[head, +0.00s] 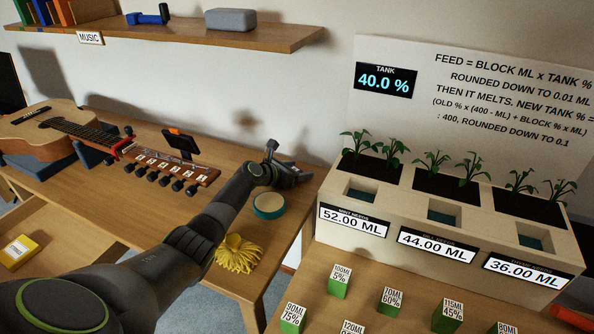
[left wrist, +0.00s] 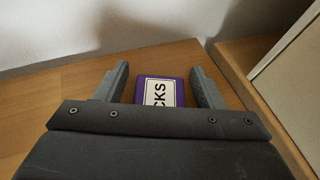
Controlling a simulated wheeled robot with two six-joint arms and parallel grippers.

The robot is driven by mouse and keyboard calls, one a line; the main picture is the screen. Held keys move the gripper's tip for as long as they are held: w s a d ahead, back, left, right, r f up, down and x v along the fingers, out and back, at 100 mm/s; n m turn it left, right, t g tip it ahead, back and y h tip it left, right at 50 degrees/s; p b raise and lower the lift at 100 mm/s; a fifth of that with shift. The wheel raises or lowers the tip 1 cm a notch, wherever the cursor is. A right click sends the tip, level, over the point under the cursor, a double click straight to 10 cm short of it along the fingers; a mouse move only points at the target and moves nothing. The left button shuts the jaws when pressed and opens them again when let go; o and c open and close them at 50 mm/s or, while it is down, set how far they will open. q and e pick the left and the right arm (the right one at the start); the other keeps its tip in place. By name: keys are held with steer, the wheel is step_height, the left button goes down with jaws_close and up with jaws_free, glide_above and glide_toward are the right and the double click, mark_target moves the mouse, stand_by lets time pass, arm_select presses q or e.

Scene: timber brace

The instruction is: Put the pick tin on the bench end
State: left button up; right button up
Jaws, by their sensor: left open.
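In the head view my left gripper (head: 288,168) is over the far right end of the wooden bench (head: 215,160), and I cannot make out the tin there. The left gripper is open. My right gripper is not in view.
A teal-sided round container (head: 268,205) and a yellow cloth-like bundle (head: 238,254) lie near the bench's right edge. A guitar (head: 60,132) and small black stand (head: 181,143) are left. A planter box (head: 440,205) stands right, across a narrow gap.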

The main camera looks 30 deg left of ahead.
mark_target(296, 168)
arm_select(q)
steer(key=shift+r+p, duration=0.3)
steer(key=shift+p, duration=0.05)
steer(key=shift+s+a+r+p, duration=0.15)
steer(key=shift+s+p, duration=0.2)
steer(key=shift+p, duration=0.15)
steer(key=p+v, duration=0.5)
steer(key=shift+s+p, duration=0.15)
steer(key=shift+p, duration=0.2)
steer(key=shift+s+a+r+p, duration=0.15)
steer(key=shift+s+a+p, duration=0.1)
steer(key=shift+s+p, duration=0.3)
